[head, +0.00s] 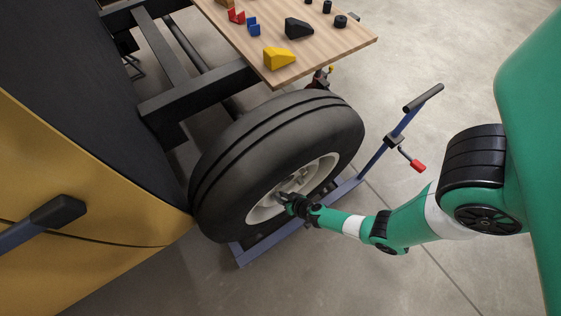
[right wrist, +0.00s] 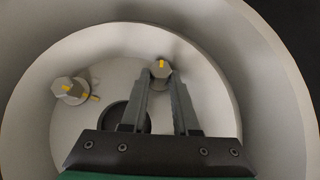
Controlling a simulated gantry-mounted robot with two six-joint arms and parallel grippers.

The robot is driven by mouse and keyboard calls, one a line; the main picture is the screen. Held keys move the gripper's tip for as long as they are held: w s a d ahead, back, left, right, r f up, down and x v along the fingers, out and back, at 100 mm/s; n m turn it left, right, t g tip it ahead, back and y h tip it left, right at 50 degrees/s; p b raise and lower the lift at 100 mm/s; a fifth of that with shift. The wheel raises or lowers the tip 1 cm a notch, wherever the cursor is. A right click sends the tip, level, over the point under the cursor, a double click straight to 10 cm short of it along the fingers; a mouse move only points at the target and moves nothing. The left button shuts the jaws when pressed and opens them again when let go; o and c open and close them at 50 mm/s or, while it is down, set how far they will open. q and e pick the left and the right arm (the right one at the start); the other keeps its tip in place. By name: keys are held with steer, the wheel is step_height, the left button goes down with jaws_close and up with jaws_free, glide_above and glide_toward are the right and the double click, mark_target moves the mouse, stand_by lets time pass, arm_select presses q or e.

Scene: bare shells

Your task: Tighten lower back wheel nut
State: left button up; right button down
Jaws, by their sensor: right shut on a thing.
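The wheel (head: 285,160) is a large black tyre with a pale rim, standing beside the truck's chassis. My right gripper (head: 285,198) reaches into the rim from the right. In the right wrist view, its two fingers (right wrist: 160,80) are shut on a grey wheel nut (right wrist: 161,68) with a yellow mark on its face. Another nut (right wrist: 66,90) sits to the left on the hub, with a yellow mark on it and another yellow mark (right wrist: 95,97) on the hub beside it. The left gripper is not in view.
A blue wheel trolley (head: 243,252) with an upright handle (head: 423,97) and red-tipped lever (head: 417,165) is under and beside the wheel. A wooden table (head: 345,42) with coloured blocks stands behind. A yellow body panel (head: 100,215) fills the left.

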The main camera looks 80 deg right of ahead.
steer(key=c, duration=0.7)
jaws_free()
steer(key=shift+o, duration=0.2)
steer(key=p+v, duration=0.7)
steer(key=v, duration=0.4)
steer(key=shift+s+r, duration=0.2)
steer(key=shift+r, duration=0.05)
steer(key=shift+a, duration=0.1)
